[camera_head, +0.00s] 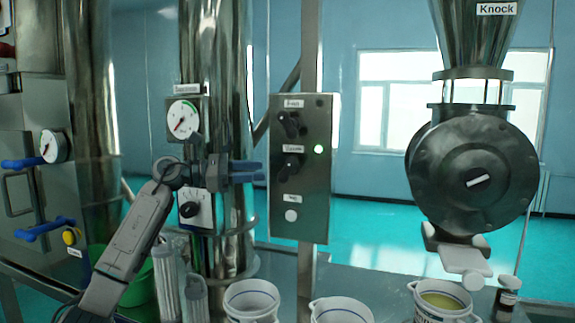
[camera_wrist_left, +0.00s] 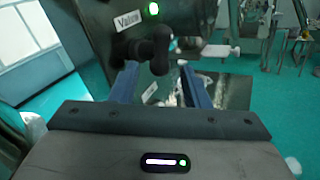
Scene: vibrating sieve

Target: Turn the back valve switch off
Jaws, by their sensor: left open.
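A dark steel control box (camera_head: 302,215) on a post carries an upper black knob (camera_head: 288,124) and a middle black knob (camera_head: 290,166), each under a small white label. My left gripper (camera_head: 262,172) is open and points right at the middle knob. In the left wrist view a black knob (camera_wrist_left: 156,50) stands just ahead of and between the blue fingertips (camera_wrist_left: 158,72); contact cannot be told. My right gripper is not in view.
A green light (camera_head: 318,149) glows on the box. A steel column with a gauge (camera_head: 183,119) and a dial plate (camera_head: 194,210) stands behind my left arm. White buckets (camera_head: 251,300) stand below. A round valve housing (camera_head: 472,170) hangs at right. Blue handles (camera_head: 45,229) are at left.

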